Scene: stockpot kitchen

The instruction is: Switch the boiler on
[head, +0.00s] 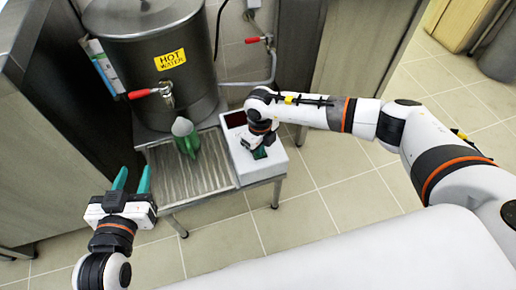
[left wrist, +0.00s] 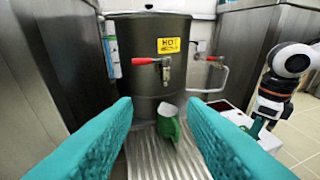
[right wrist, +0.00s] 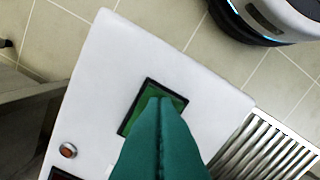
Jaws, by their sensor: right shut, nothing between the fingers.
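The boiler (head: 150,75) is a large grey steel tank with a yellow HOT WATER label and a red-handled tap (head: 160,92). A white control box (head: 262,172) stands at its right front. In the right wrist view the box has a dark-framed green switch (right wrist: 177,102) and a small round orange-red lamp (right wrist: 68,150); I cannot tell whether it is lit. My right gripper (right wrist: 160,101) is shut and empty, its tips over the switch and hiding part of it; contact is unclear. My left gripper (head: 132,178) is open and empty, left of the drain tray.
A green jug (head: 186,138) stands below the tap on the ribbed metal drain tray (head: 185,178). A second red-handled valve (head: 254,40) sits on a pipe at the right. Steel cabinets flank the boiler.

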